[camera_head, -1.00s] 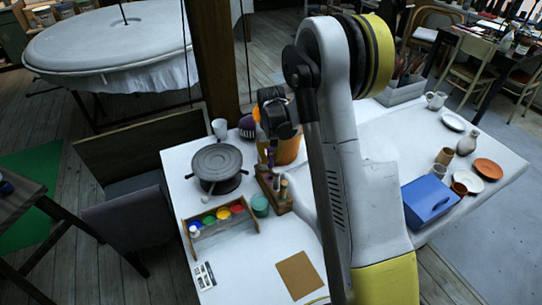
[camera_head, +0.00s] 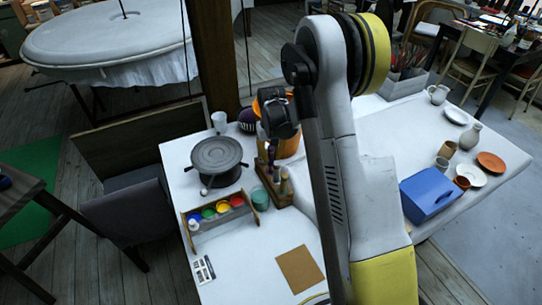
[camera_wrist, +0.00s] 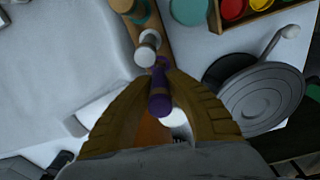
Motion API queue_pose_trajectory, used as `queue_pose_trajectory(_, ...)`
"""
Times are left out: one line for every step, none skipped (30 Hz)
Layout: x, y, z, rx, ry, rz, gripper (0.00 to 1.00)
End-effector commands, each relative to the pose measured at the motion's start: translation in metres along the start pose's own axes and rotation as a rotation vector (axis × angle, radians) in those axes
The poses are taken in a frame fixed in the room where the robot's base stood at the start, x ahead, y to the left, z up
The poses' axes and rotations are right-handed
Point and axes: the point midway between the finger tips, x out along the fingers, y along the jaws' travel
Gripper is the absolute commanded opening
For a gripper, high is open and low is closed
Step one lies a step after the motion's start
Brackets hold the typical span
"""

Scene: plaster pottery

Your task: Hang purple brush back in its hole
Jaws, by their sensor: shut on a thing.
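My gripper (camera_wrist: 161,82) is shut on the purple brush (camera_wrist: 160,98), with one brown finger on each side of its handle. In the head view my wrist is above the wooden brush rack (camera_head: 283,199), and a bit of purple handle (camera_head: 271,153) shows below it. The rack also shows in the wrist view (camera_wrist: 162,22), directly beyond the brush. A white-topped brush (camera_wrist: 147,48) and a teal one stand in the rack. The purple brush's lower end and the hole are hidden, so I cannot tell whether the brush is in the hole.
A grey lidded pot (camera_head: 217,155) and a paint tray (camera_head: 220,213) are left of the rack. A teal cup (camera_head: 260,198) stands close beside it. An orange bucket (camera_head: 290,146) is behind. A blue box (camera_head: 428,197) is at right.

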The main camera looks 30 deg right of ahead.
Motion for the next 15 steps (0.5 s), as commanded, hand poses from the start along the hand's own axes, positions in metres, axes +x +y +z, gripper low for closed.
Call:
queue_pose_trajectory(0.004,0.000,0.000,0.000,0.000,0.000,0.00)
queue_pose_trajectory(0.005,0.000,0.000,0.000,0.000,0.000,0.00)
queue_pose_trajectory(0.007,0.000,0.001,0.000,0.000,0.000,0.00)
queue_pose_trajectory(0.009,0.000,0.001,0.000,0.000,0.000,0.00)
queue_pose_trajectory(0.010,0.000,0.001,0.000,0.000,0.000,0.00)
queue_pose_trajectory(0.012,0.000,0.001,0.000,0.000,0.000,0.00)
queue_pose_trajectory(0.013,0.000,0.001,0.000,0.000,0.000,0.00)
queue_pose_trajectory(0.014,0.000,0.001,0.000,0.000,0.000,0.00)
queue_pose_trajectory(0.016,0.000,0.001,0.000,0.000,0.000,0.00)
queue_pose_trajectory(0.017,0.000,0.001,0.000,0.000,0.000,0.00)
queue_pose_trajectory(0.018,0.000,0.002,0.000,0.000,0.000,0.00)
queue_pose_trajectory(0.020,0.000,0.002,0.000,0.000,0.000,0.00)
queue_pose_trajectory(0.022,0.000,0.002,0.000,0.000,0.000,0.00)
queue_pose_trajectory(0.023,0.000,0.002,0.000,0.000,0.000,0.00)
queue_pose_trajectory(0.025,0.000,0.002,0.000,0.000,0.000,0.00)
